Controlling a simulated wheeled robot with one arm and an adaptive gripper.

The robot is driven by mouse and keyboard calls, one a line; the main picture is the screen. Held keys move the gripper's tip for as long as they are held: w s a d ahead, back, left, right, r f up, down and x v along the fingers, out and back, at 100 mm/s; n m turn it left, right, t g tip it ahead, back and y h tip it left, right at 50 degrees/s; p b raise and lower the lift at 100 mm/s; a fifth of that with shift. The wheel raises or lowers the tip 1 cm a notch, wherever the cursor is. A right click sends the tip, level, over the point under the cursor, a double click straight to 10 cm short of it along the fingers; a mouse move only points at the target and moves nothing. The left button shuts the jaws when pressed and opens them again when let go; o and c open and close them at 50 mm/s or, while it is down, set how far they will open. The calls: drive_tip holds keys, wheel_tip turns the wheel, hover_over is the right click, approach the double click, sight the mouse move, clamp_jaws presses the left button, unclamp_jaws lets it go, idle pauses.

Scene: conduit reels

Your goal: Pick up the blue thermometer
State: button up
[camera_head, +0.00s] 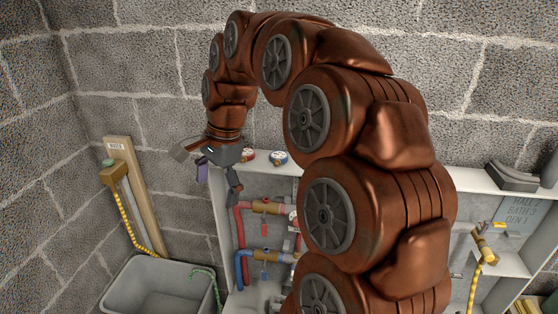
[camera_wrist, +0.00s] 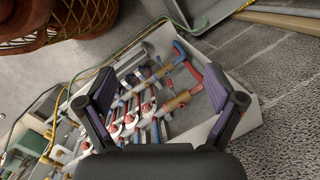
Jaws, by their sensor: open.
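The blue thermometer (camera_head: 278,158) looks like a small round dial with a blue rim and a pale face. In the head view it lies on the top ledge of the white manifold cabinet (camera_head: 233,290), just right of a similar red-rimmed dial (camera_head: 247,155). My gripper (camera_head: 219,181) is open and empty, left of the blue dial and near the cabinet's left edge. The wrist view shows its two purple-padded fingers (camera_wrist: 160,88) spread wide above red and blue pipes inside the cabinet. I cannot make out the blue dial in the wrist view.
Red pipes (camera_head: 238,226) and brass valves (camera_head: 268,207) fill the cabinet below the ledge. A grey tub (camera_head: 160,284) stands at the lower left, by a wooden post (camera_head: 137,190) with a yellow hose. Block walls stand behind.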

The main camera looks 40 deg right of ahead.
drive_tip(key=w+d+r+m+t, duration=0.1)
drive_tip(key=w+d+m, duration=0.1)
drive_tip(key=d+m, duration=0.3)
drive_tip(key=w+d+r+m+t, duration=0.1)
drive_tip(key=w+d+m, duration=0.2)
drive_tip(key=d, duration=0.4)
drive_tip(key=m+b, duration=0.2)
drive_tip(key=m, duration=0.6)
approach(279, 155)
drive_tip(key=f, duration=0.1)
drive_tip(key=shift+w+a+f+t+h+p, duration=0.15)
drive_tip(key=shift+a+f+t+h+p, duration=0.25)
drive_tip(key=shift+t, duration=0.1)
drive_tip(key=shift+p+x, duration=0.95)
drive_tip(key=shift+x, duration=2.6)
drive_tip(key=shift+c, duration=0.3)
drive_tip(key=c, duration=1.1)
